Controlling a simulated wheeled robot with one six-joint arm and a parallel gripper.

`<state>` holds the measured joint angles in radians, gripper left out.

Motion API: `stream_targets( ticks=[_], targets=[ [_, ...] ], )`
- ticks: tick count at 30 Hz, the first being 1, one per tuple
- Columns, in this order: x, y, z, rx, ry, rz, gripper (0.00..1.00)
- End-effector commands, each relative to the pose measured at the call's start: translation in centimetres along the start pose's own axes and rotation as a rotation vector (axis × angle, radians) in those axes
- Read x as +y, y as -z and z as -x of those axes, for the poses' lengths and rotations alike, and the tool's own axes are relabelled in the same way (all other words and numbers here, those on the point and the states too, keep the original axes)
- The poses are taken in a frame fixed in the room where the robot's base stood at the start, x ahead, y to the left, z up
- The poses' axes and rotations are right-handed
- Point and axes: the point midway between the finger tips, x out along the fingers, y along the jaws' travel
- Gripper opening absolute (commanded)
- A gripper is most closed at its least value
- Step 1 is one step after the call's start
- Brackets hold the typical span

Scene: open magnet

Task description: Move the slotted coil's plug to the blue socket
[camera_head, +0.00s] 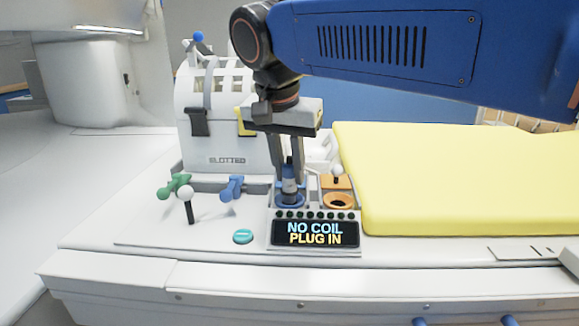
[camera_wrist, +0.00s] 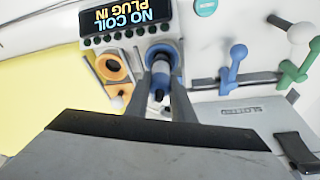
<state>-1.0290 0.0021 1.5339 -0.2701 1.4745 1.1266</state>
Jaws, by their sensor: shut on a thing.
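The slotted coil (camera_head: 225,145) is a white ribbed housing marked SLOTTED, standing behind the panel. My gripper (camera_head: 288,183) points down, shut on the plug (camera_head: 289,186), a blue and pale piece. The plug is upright over the blue socket (camera_head: 290,202), its lower end at the ring. I cannot tell how deep it sits. In the wrist view the plug (camera_wrist: 161,72) is between my two fingers, lined up with the blue ring (camera_wrist: 160,48). The plug's cable is not clearly seen.
The orange socket (camera_head: 338,202) beside it is empty. The display (camera_head: 315,233) reads NO COIL PLUG IN. A yellow mattress (camera_head: 450,180) lies right.

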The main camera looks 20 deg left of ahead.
Motion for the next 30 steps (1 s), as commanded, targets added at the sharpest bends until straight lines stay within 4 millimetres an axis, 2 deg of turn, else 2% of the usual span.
stream_targets(
  ticks=[30],
  targets=[
    [0.0, -0.5, -1.5, 0.0, 0.0, 0.0, 0.0]
  ],
)
